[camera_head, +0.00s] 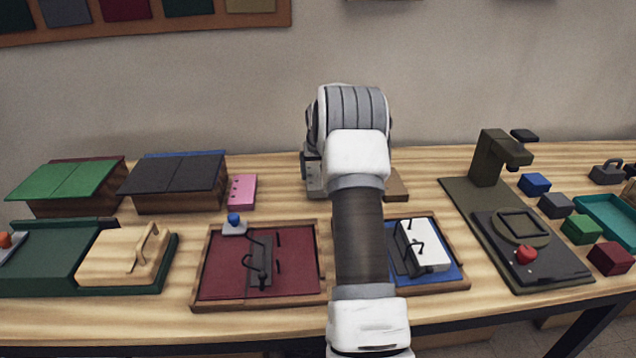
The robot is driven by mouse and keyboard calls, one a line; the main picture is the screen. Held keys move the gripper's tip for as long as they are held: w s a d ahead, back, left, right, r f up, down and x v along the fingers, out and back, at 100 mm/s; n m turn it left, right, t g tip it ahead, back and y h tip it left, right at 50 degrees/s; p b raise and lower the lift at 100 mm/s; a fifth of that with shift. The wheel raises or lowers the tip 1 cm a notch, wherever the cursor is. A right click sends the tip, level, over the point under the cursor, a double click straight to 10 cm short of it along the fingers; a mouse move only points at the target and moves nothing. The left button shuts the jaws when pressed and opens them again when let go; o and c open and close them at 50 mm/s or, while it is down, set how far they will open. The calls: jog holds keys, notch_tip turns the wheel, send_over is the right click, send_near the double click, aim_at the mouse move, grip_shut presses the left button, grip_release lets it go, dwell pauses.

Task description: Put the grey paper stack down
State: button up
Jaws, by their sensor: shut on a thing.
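My arm reaches from the front edge over the middle of the table, and its wrist hides most of my gripper (316,150). The fingertips are not clearly visible. A grey piece with small dark dots (314,178), seemingly the grey paper stack, shows just left of my wrist, low at the back of the table. My gripper is shut on it. I cannot tell whether its underside touches the wood. A pink stack with similar dots (242,190) lies on the table to its left.
Dark (178,180) and green (68,182) covered boxes stand at the back left. A dark red tray (210,290) and a blue tray (455,277) flank my arm in front. A dark olive press (487,160) stands right. Bare wood (278,190) shows between the pink and grey stacks.

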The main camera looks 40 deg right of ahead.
jog(key=shift+f, duration=1.5)
jog(key=shift+f, duration=0.15)
jog(key=o, duration=1.5)
jog(key=shift+b, duration=0.3)
jog(key=shift+s+r, duration=0.1)
jog(key=shift+r, duration=0.3)
jog(key=p+v, duration=0.2)
jog(key=v, duration=0.9)
jog(key=shift+a+r, duration=0.1)
jog(key=shift+r, duration=0.1)
